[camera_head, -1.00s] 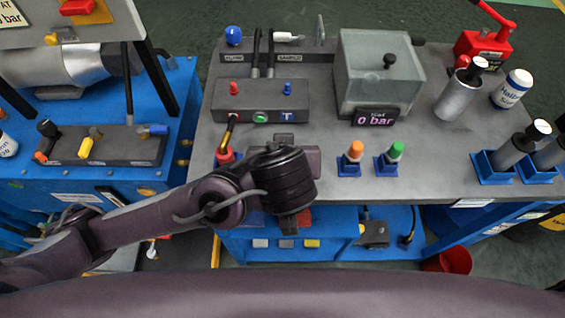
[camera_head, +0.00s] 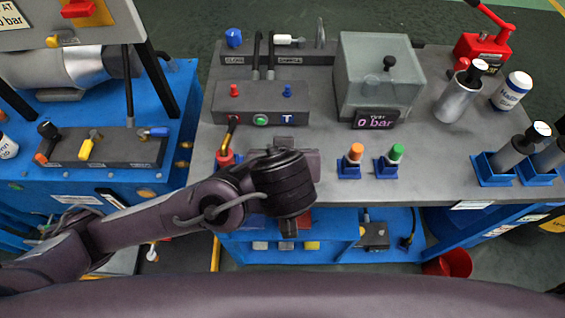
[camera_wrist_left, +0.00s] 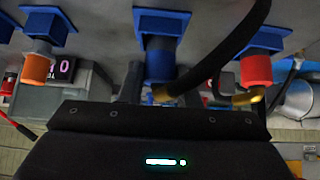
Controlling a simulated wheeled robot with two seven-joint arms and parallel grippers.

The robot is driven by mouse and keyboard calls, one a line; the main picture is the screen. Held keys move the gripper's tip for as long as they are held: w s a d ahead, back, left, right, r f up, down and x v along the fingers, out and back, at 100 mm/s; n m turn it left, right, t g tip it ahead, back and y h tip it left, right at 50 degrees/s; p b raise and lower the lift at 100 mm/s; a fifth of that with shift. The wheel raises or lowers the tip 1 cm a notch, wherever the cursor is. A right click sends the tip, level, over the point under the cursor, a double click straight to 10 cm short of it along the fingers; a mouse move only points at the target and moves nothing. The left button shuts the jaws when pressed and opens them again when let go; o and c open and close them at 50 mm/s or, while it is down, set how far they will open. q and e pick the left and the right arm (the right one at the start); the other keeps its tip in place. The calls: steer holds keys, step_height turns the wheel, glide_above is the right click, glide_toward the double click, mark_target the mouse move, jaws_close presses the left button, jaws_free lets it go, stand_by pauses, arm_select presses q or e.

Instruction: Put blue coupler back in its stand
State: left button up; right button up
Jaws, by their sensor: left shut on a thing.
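The blue coupler (camera_wrist_left: 160,62) is in the middle of the left wrist view, in line with a blue stand (camera_wrist_left: 175,24). The two look close or touching, and I cannot tell how far the coupler is seated. A black hose (camera_wrist_left: 222,55) with a brass end runs to it. My left gripper (camera_wrist_left: 158,106) is shut on the blue coupler; its fingertips are mostly hidden. In the head view my left wrist covers the blue coupler and its stand at the bench's front edge. My right gripper is not in view.
A red coupler (camera_wrist_left: 258,68) stands to one side of the blue one, also in the head view (camera_head: 225,158). Orange (camera_head: 355,153) and green (camera_head: 396,152) couplers stand to the right. A hose block (camera_head: 262,103) and clear box (camera_head: 377,75) lie behind.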

arm_select(q)
steer(key=shift+a+f, duration=0.25)
steer(key=shift+f, duration=0.45)
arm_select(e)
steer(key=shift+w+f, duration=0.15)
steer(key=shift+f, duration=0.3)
arm_select(q)
steer(key=shift+w+d+r+m+p, duration=0.1)
steer(key=shift+w+d+m+p, duration=0.3)
steer(key=shift+p, duration=0.65)
jaws_close()
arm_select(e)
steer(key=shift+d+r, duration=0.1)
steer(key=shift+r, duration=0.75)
arm_select(q)
steer(key=shift+s+d+r+m, duration=0.1)
steer(key=shift+d+m, duration=0.05)
steer(key=shift+m, duration=0.15)
steer(key=shift+s+r+h, duration=0.1)
steer(key=shift+h, duration=0.3)
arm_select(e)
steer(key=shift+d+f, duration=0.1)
